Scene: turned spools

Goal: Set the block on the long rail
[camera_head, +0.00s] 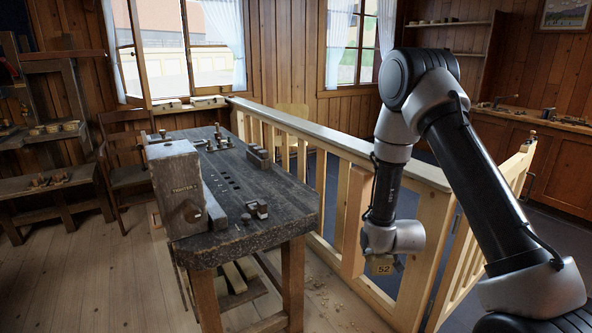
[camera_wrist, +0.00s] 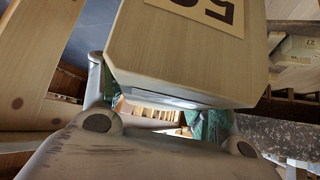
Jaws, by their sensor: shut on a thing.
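The long rail (camera_head: 330,137) is the light wooden top of the balustrade, running from the window toward the right. The block appears in front of the balusters, lower in the picture than the rail top. My arm covers part of the rail's near end.
A dark workbench (camera_head: 270,205) with a wooden vise (camera_head: 180,190) and small turned pieces stands left of the balustrade. A shorter railing (camera_head: 510,170) runs at the right. Visible parts of the long rail's top look bare. A chair (camera_head: 125,160) stands behind the bench.

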